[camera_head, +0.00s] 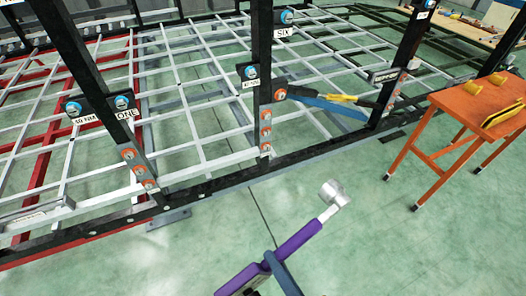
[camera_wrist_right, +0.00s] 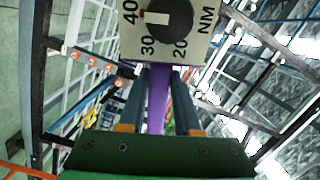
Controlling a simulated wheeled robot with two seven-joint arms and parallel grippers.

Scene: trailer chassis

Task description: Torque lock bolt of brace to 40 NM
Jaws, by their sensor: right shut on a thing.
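A torque wrench (camera_head: 298,238) with a purple handle and a silver socket head (camera_head: 333,193) shows at the lower middle of the head view. My right gripper (camera_head: 270,264) is shut on its purple handle, also seen in the right wrist view (camera_wrist_right: 160,105). The wrench dial (camera_wrist_right: 170,18) reads 20, 30, 40 NM; its white pointer faces left, near 40. The socket is in the air, apart from the frame. Which bolt is the brace's lock bolt is unclear. My left gripper is not in view.
Blue bolts sit beside labels ONE (camera_head: 126,113), SIX (camera_head: 283,34) and 40 NM (camera_head: 84,119). Orange-ringed bolts (camera_head: 265,132) line the post bases. The black lower rail (camera_head: 215,185) crosses behind the wrench. An orange table (camera_head: 465,103) stands right; the floor in front is clear.

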